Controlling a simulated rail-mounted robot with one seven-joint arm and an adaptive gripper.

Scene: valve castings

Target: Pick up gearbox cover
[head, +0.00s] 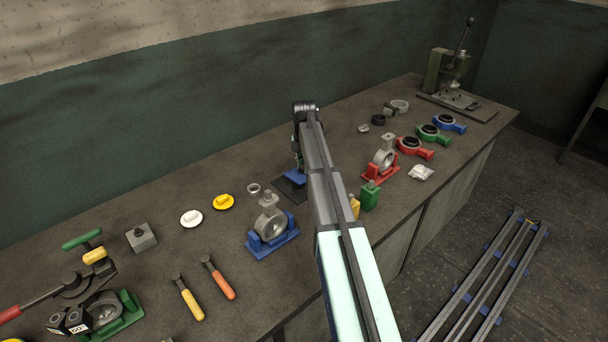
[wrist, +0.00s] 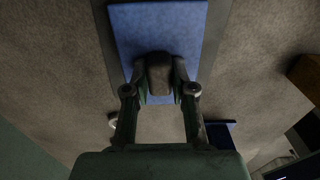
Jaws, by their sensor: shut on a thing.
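A flat blue part with a dark grip block, which looks like the gearbox cover (wrist: 158,28), fills the upper middle of the wrist view. My gripper (wrist: 160,78) is shut on the grip block, one finger on each side. In the head view the blue cover (head: 295,176) shows partly at the end of my arm, over a dark mat (head: 290,192). The arm hides much of it and most of my gripper. I cannot tell whether the cover touches the mat.
A blue-based bearing block (head: 272,240) stands front left of the mat, with a metal ring (head: 253,188) behind it. Right of my arm are a green bottle (head: 369,196) and a red bearing block (head: 381,168). A press (head: 452,75) stands at the far end.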

